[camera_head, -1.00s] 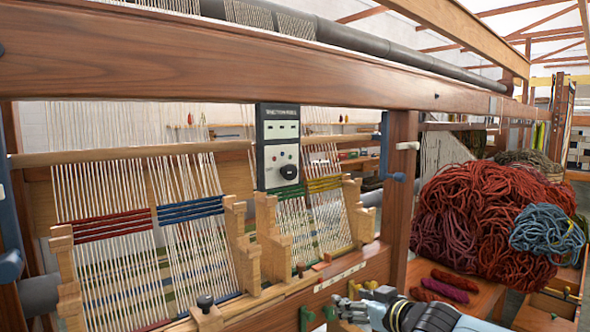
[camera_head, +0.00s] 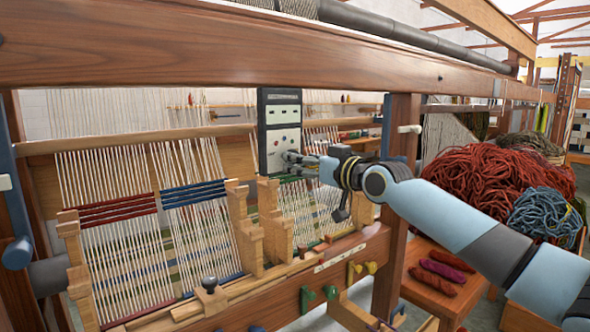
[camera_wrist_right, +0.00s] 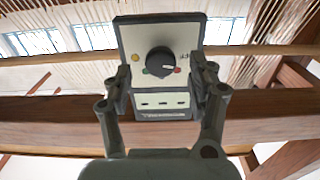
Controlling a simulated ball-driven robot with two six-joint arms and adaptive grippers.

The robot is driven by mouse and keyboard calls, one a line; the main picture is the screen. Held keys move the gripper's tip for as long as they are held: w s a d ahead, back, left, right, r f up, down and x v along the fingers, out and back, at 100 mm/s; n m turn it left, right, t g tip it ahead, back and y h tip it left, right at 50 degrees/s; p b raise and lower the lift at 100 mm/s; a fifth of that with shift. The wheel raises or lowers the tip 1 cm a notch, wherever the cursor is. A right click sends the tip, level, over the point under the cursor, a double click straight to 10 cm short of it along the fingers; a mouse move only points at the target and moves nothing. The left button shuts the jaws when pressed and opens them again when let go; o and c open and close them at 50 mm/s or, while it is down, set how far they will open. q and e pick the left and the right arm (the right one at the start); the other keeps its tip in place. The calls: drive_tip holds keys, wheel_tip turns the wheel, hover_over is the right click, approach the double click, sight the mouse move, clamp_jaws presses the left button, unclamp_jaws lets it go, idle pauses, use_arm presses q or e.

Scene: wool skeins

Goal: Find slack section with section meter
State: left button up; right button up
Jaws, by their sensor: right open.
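The section meter (camera_head: 279,118) is a dark-framed box with a pale face, hung at the loom's middle upright. My right gripper (camera_head: 298,165) is open at its lower front, hiding its knob in the head view. In the right wrist view the meter's face (camera_wrist_right: 138,42), black knob (camera_wrist_right: 160,62) and small windows show between my open right fingers (camera_wrist_right: 160,78); I cannot tell whether they touch it. Warp sections stand behind: one with red bands (camera_head: 118,209), one with blue bands (camera_head: 193,197), and others partly hidden by the arm. Which is slack is unclear. My left gripper is out of view.
The loom's thick top beam (camera_head: 200,50) spans above the meter. Stepped wooden blocks (camera_head: 246,220) stand before the warp. A big heap of red wool (camera_head: 490,185), a blue skein (camera_head: 540,212) and small skeins (camera_head: 436,268) lie at right.

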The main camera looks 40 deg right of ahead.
drive_tip(key=shift+w+a, duration=0.15)
drive_tip(key=shift+w, duration=1.45)
drive_tip(key=shift+r, duration=0.1)
drive_tip(key=shift+c, duration=0.2)
drive_tip(key=c, duration=1.1)
drive_tip(key=shift+m, duration=0.3)
drive_tip(key=shift+m+p, duration=1.3)
drive_tip(key=shift+m, duration=2.2)
